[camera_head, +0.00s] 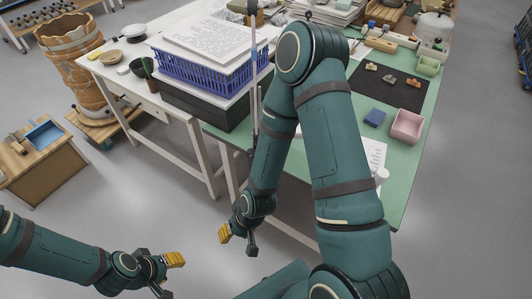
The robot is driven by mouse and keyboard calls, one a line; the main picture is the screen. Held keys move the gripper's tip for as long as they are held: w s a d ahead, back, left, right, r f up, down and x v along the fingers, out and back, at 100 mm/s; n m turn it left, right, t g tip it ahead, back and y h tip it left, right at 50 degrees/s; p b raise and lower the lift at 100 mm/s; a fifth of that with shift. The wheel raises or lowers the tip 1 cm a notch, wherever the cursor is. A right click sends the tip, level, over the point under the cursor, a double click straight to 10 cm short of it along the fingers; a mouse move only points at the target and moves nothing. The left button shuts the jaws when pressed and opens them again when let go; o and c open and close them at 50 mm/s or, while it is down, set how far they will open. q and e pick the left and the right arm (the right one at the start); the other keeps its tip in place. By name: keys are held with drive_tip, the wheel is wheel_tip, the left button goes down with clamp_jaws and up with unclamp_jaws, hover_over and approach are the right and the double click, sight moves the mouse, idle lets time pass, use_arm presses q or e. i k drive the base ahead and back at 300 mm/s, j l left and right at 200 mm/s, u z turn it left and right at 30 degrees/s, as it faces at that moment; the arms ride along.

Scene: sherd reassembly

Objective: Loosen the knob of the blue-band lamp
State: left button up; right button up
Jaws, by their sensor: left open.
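A thin upright pole with a blue band (254,53) stands at the near side of the green table, beside the blue crate; it looks like the blue-band lamp. My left gripper (171,276) is at the bottom left, over the floor. It is open and empty, well away from the lamp. My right gripper (238,245) hangs below and in front of the tables, with its fingers apart and nothing between them.
The green table (402,190) holds a dark mat (400,93), a pink box (407,127) and a blue block (375,118). A wooden barrel (75,60) is at the left. The floor between is free.

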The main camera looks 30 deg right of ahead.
sight(250, 153)
drive_tip(key=z, duration=1.55)
drive_tip(key=j+z, duration=0.15)
drive_tip(key=z, duration=0.3)
drive_tip(key=j+z, duration=0.15)
drive_tip(key=z, duration=0.25)
drive_tip(key=j+z, duration=0.15)
drive_tip(key=z, duration=0.3)
drive_tip(key=k+j+z, duration=0.1)
drive_tip(key=j+z, duration=0.2)
drive_tip(key=z, duration=0.15)
drive_tip(key=k+j+z, duration=0.15)
drive_tip(key=j+z, duration=0.15)
drive_tip(key=z, duration=0.15)
drive_tip(key=k+j+z, duration=0.2)
drive_tip(key=z, duration=0.25)
drive_tip(key=k+j+z, duration=0.1)
drive_tip(key=z, duration=0.35)
drive_tip(key=k+z, duration=0.45)
drive_tip(key=k+j, duration=0.15)
drive_tip(key=k, duration=0.25)
drive_tip(key=k+j, duration=0.15)
drive_tip(key=k, duration=0.25)
drive_tip(key=k+j+u, duration=0.65)
drive_tip(key=k, duration=0.1)
